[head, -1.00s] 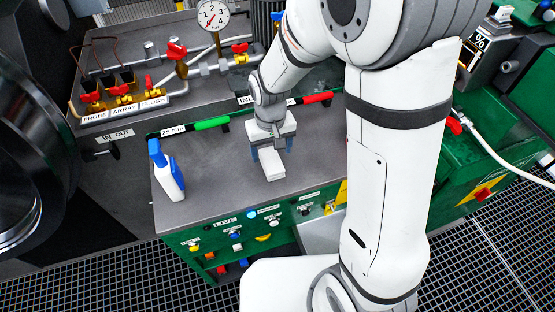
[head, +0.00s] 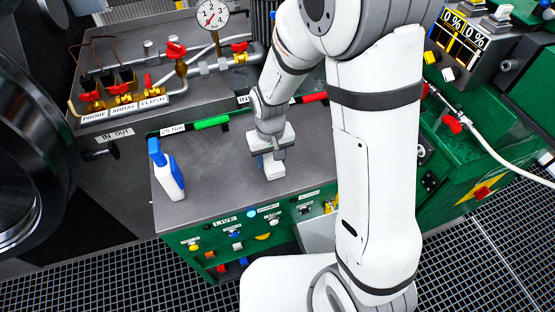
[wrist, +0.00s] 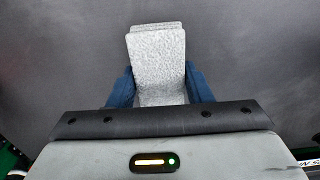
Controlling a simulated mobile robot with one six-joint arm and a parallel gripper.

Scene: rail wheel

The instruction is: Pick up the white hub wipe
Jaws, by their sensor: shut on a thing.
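The white hub wipe (wrist: 157,60) is a pale, textured block between the blue fingers of my gripper (wrist: 160,92) in the wrist view. My gripper is shut on it, with a finger against each side. In the head view my gripper (head: 271,165) points down over the grey bench top, and the white wipe (head: 273,172) shows at its fingertips. I cannot tell from these views whether the wipe touches the bench top.
Green and red handled tools (head: 212,122) lie along the back edge. Valves and pipes (head: 125,92) are behind. The bench front carries several buttons.

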